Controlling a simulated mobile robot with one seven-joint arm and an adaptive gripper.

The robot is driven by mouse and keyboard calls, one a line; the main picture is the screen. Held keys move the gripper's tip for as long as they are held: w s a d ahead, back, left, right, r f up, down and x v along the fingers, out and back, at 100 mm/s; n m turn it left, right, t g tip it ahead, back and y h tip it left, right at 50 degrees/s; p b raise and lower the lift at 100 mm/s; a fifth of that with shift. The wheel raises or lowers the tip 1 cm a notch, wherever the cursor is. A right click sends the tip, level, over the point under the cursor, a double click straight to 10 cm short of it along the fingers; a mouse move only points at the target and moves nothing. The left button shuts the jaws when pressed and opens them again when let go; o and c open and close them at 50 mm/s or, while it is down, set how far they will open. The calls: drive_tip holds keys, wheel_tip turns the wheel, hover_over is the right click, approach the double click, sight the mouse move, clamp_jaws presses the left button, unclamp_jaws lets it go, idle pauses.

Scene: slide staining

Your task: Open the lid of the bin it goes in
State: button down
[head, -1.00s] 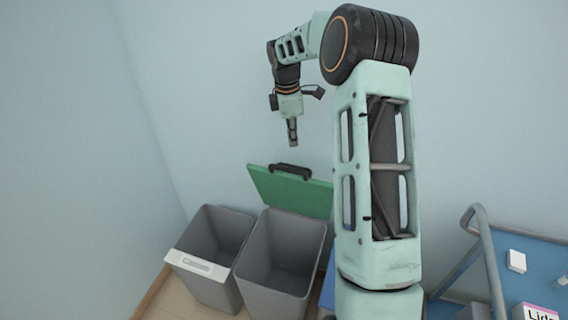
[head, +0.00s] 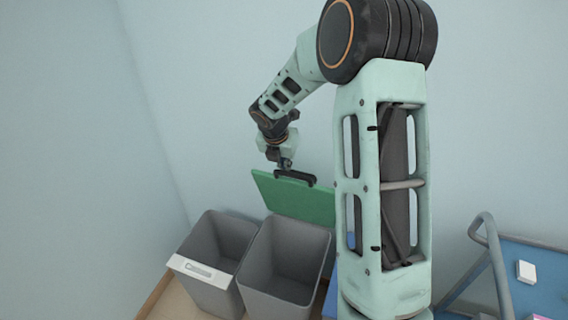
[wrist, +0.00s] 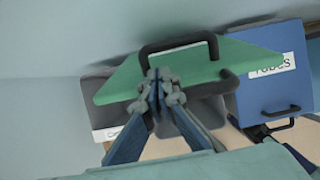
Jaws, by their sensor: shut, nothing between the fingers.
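The green lid (head: 295,199) stands raised behind the open middle grey bin (head: 284,268), leaning near the wall. A dark handle (head: 296,177) is at its top edge. My gripper (head: 285,165) is shut and empty, pointing down close to this handle. In the wrist view my shut fingers (wrist: 160,92) are in front of the green lid (wrist: 190,70), with a dark handle (wrist: 180,45) just beyond them. Whether they touch the handle I cannot tell.
Another open grey bin (head: 217,250) with a white label stands left. In the wrist view a blue bin (wrist: 270,85) labelled TUBES is at right. A blue cart (head: 540,275) with a grey rail (head: 487,250) stands at right. The wall is close behind.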

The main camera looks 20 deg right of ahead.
sight(299, 193)
drive_tip(key=x, duration=0.5)
drive_tip(key=shift+f, duration=0.2)
